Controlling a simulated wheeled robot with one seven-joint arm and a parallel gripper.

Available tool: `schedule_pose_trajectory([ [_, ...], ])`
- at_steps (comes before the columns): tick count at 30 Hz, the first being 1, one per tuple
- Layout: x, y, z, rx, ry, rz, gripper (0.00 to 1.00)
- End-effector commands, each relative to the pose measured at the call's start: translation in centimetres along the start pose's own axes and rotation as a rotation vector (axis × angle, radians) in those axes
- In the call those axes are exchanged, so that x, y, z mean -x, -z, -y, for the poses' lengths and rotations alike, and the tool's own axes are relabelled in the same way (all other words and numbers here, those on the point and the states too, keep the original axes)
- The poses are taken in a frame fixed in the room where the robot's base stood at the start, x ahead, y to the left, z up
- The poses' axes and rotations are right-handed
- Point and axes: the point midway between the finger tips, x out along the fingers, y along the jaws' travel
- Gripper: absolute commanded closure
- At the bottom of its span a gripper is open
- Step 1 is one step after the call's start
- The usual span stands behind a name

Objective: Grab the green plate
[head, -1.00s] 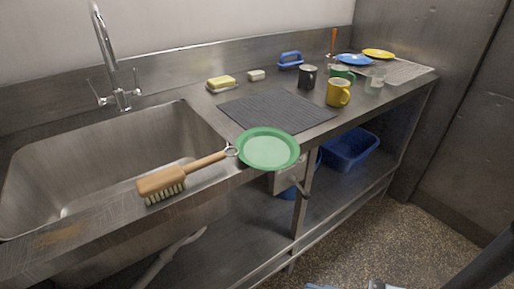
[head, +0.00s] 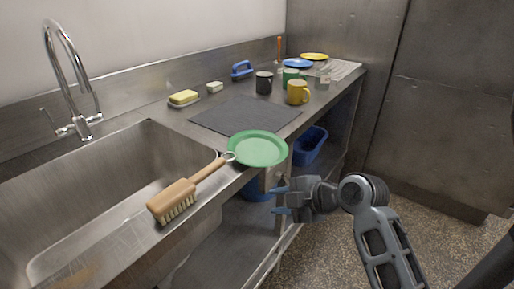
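The green plate (head: 258,149) lies at the front edge of the steel counter, right of the sink, and part of it overhangs the edge. The metal ring of a wooden scrubbing brush (head: 184,195) is at its left rim; I cannot tell whether they touch. My gripper (head: 277,200) is in front of the counter, below and slightly right of the plate, apart from it. Its two blue-grey fingertips point left with a gap between them, and nothing is between them.
The sink (head: 120,185) with its tap (head: 75,75) is at left. A dark mat (head: 245,114) lies behind the plate. Black (head: 264,83), green (head: 290,75) and yellow (head: 298,92) mugs stand further back. A blue bin (head: 310,146) sits under the counter. Floor at right is clear.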

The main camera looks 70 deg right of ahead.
Motion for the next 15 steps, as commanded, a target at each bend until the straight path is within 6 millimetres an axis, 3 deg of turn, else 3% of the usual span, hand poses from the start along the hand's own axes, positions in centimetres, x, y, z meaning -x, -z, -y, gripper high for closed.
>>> schedule_pose_trajectory([
  [1,0.7,-1.0,-2.6,0.069,-0.009,-0.006,0.66],
  [6,3.5,-3.3,-7.6,0.329,0.006,-0.058,0.66],
  [10,5.8,-4.5,-9.9,0.485,0.009,-0.09,0.66],
  [15,7.4,-5.3,-11.2,0.602,0.011,-0.111,0.66],
])
